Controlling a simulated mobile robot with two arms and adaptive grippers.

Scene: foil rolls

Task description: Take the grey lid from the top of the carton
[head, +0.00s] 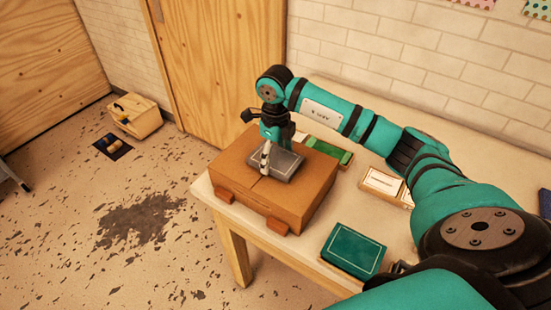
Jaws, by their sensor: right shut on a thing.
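The brown cardboard carton (233,175) stands at the near left corner of the table. The grey lid (286,163), a flat rectangle with a light line along its edge, is over the carton's top. I cannot tell whether it rests on the carton or is just above it. My right gripper (268,155) reaches down from above and is shut on the grey lid at its left side. The gripper hides part of the lid's left edge. My left gripper is not in view.
A teal box (353,250) lies on the table (306,258) right of the carton. A green box (330,150) is behind the carton, and a white box (381,184) is farther right. Brown blocks (276,226) sit against the carton's base. A wooden crate (136,115) stands on the floor.

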